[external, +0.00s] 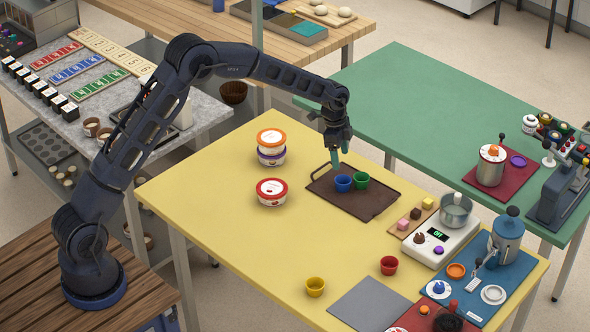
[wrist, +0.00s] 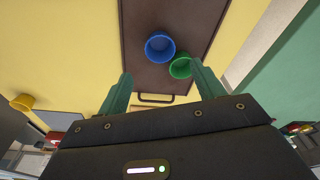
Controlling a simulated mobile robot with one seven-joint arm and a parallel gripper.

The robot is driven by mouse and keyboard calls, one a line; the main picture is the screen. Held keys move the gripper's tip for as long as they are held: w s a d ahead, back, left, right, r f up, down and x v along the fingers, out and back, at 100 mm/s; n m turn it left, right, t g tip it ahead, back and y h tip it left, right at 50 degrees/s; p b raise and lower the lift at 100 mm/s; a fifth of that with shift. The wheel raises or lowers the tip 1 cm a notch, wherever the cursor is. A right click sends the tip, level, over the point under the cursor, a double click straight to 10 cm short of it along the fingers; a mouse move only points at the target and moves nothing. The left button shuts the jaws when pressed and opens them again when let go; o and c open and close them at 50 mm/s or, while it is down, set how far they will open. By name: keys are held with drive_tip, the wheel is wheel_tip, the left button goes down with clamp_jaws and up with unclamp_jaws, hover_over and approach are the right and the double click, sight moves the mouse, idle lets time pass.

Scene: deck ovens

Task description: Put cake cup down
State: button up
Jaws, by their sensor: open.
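A blue cup (external: 343,183) and a green cup (external: 361,180) stand close together on a dark brown tray (external: 375,205) with handles. Both cups also show in the wrist view, the blue cup (wrist: 160,47) near the top middle and the green cup (wrist: 181,67) just right of it. My gripper (external: 338,163) is open and empty, above the tray near the blue cup. In the wrist view its green fingers (wrist: 161,78) are spread apart, with the blue cup beyond their tips. A red cup (external: 389,265) and a yellow cup (external: 315,287) stand on the yellow table.
Lidded tubs (external: 271,191) stand left of the tray on the yellow table (external: 225,210). A scale with a metal pot (external: 456,210) and a small board of cubes (external: 415,215) stand to its right. A grey mat (external: 370,305) lies at the front. The table's left part is clear.

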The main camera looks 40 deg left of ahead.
drive_tip(key=s+a+r+n+t+y, duration=0.1)
drive_tip(key=s+a+r+n, duration=0.35)
drive_tip(key=s+r, duration=0.8)
drive_tip(key=s+a+r+n+t, duration=0.1)
drive_tip(key=s+a+r, duration=0.6)
drive_tip(key=s+r, duration=0.55)
drive_tip(key=s+a+r+n, duration=0.2)
drive_tip(key=s+r, duration=0.1)
drive_tip(key=s, duration=0.5)
drive_tip(key=s+a+r+n, duration=0.2)
drive_tip(key=s+a+r, duration=0.1)
drive_tip(key=s, duration=0.6)
drive_tip(key=s+a+f+n+t, duration=0.1)
drive_tip(key=s+f+n, duration=0.1)
drive_tip(key=s, duration=0.6)
drive_tip(key=s+a+f+n, duration=0.2)
drive_tip(key=s, duration=0.6)
drive_tip(key=shift+s+f+t+y, duration=0.2)
drive_tip(key=shift+f+t+y, duration=0.1)
drive_tip(key=shift+t, duration=0.1)
drive_tip(key=shift+o, duration=0.3)
